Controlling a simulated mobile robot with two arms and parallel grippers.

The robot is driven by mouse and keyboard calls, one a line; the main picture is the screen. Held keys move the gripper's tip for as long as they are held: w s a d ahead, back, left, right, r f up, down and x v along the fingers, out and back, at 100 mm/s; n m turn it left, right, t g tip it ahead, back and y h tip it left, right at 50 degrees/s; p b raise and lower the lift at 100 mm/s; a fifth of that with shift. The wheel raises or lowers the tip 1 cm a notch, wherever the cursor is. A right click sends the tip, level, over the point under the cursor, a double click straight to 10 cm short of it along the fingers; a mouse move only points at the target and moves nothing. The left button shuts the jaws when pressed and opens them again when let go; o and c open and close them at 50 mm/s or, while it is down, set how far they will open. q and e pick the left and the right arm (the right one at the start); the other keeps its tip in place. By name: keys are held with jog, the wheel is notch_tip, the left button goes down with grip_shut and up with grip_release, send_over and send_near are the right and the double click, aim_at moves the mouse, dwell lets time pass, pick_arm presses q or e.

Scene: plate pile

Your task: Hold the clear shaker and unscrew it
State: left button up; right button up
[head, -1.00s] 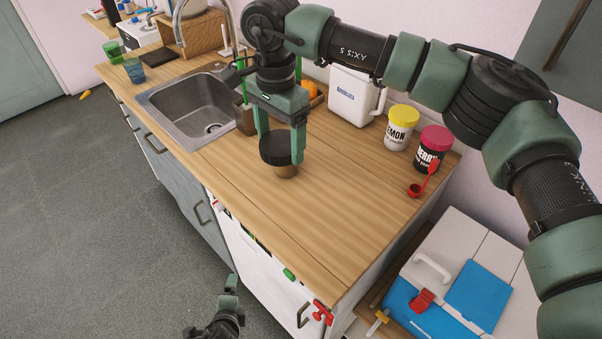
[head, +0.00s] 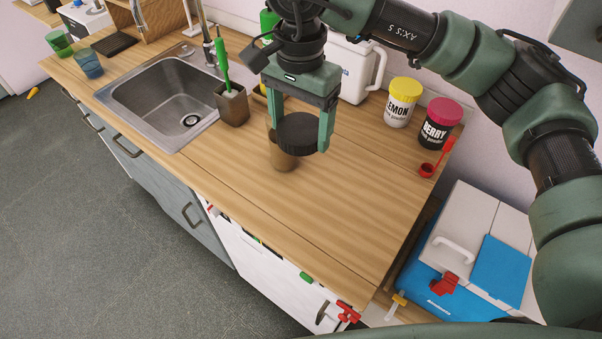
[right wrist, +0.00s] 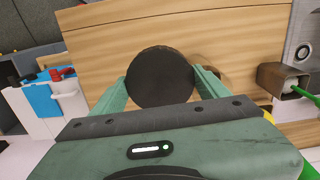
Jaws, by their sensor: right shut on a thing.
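The shaker has a round black lid (head: 303,128) and a brownish see-through body (head: 283,161). It stands on the wooden counter, right of the sink, in the head view. My right gripper (head: 298,136) reaches down from above and is shut on the lid, one finger at each side. The lid hides much of the body, and I cannot tell whether the two are still joined. In the right wrist view the lid (right wrist: 160,77) sits between the fingers of my right gripper and hides most of what is below. My left gripper is not in view.
A brush holder (head: 232,105) and the sink (head: 165,97) lie to the left. A lemon jar (head: 403,103), a berry jar (head: 440,125) and a red scoop (head: 428,169) stand to the right. The counter (head: 310,220) in front is clear. A blue-and-white cooler (head: 462,270) stands lower right.

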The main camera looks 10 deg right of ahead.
aim_at(300, 195)
notch_tip(300, 195, down, 18)
jog(key=p, duration=0.4)
jog(key=shift+p, duration=0.3)
jog(key=shift+f+b, duration=0.35)
jog(key=o, duration=1.6)
jog(key=shift+r, duration=0.1)
jog(key=shift+c, duration=0.2)
jog(key=shift+r, duration=0.1)
jog(key=shift+r+p, duration=0.2)
jog(key=shift+p, duration=0.3)
notch_tip(300, 195, up, 12)
jog(key=b, duration=0.4)
jog(key=shift+b, duration=0.3)
